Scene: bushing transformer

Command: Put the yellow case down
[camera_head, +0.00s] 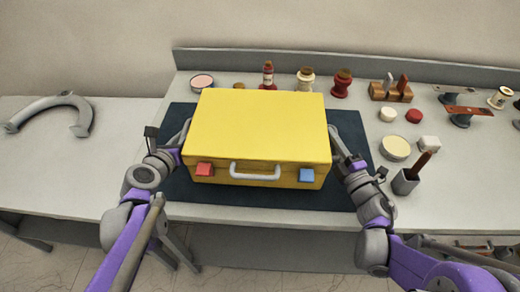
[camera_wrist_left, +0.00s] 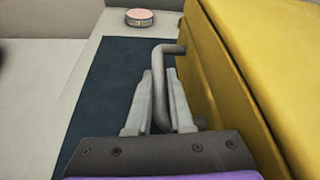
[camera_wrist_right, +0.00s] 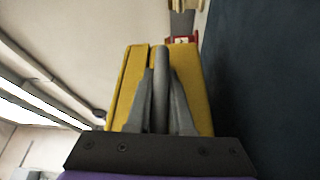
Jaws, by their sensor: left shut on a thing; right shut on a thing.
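The yellow case (camera_head: 258,128) is closed and upright over the dark blue mat (camera_head: 350,128) on the table, with its white front handle, red latch and blue latch facing me. I cannot tell whether its underside touches the mat. My left gripper (camera_head: 180,148) is at the case's left side, shut on a grey side handle (camera_wrist_left: 160,65); its fingers also show in the left wrist view (camera_wrist_left: 160,100). My right gripper (camera_head: 342,155) is at the right side, shut on the other grey handle (camera_wrist_right: 161,62). The case hides the middle of the mat.
Behind the case stand a red bottle (camera_head: 268,76) and several spools (camera_head: 341,84). To the right are a wooden rack (camera_head: 391,92), a round tin (camera_head: 395,148) and a grey cup (camera_head: 405,181). A grey horseshoe-shaped thing (camera_head: 50,103) lies far left, with bare tabletop around it.

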